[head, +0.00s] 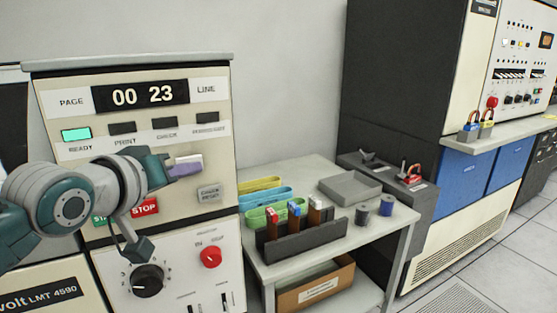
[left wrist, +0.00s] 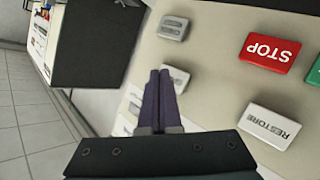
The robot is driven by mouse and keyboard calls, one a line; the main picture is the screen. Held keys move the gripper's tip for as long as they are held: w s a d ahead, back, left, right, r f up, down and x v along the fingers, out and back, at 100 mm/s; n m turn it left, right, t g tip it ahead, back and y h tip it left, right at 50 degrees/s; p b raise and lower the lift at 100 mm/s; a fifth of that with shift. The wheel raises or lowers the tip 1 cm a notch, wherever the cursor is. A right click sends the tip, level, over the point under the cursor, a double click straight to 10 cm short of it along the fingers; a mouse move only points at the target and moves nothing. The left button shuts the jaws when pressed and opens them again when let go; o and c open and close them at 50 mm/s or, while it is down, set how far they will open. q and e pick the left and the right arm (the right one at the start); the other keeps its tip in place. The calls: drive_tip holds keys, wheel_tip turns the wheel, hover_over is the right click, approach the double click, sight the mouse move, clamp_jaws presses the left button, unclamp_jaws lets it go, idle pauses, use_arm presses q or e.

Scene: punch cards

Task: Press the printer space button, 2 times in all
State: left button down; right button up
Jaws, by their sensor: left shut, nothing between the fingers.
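The printer's cream control panel (head: 222,150) fills the left of the head view, with its counter reading 00 23. My left gripper (head: 188,168) is shut and empty, its purple fingers at the panel's button area. In the left wrist view its fingertips (left wrist: 160,73) overlap a pale button (left wrist: 181,76). The fingers cover part of that button and I cannot read its label. I cannot tell whether they touch it or which button is SPACE. A grey CHECK RESET button (head: 208,194) sits just right of and below the fingers. My right gripper is not in view.
A red STOP button (head: 145,207) and a white RESTORE button (left wrist: 269,125) are close by. A grey table (head: 400,218) with trays and a rack stands to the right.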

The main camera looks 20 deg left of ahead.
use_arm(q)
drive_tip(key=shift+w+a, duration=0.25)
drive_tip(key=shift+a, duration=0.1)
idle(0.6)
drive_tip(key=shift+d, duration=0.1)
drive_tip(key=shift+s+d+p, duration=0.55)
drive_tip(key=shift+p, duration=0.15)
drive_tip(key=s+d+p, duration=0.3)
drive_tip(key=shift+s+d, duration=0.1)
drive_tip(key=shift+d, duration=0.3)
idle(2.6)
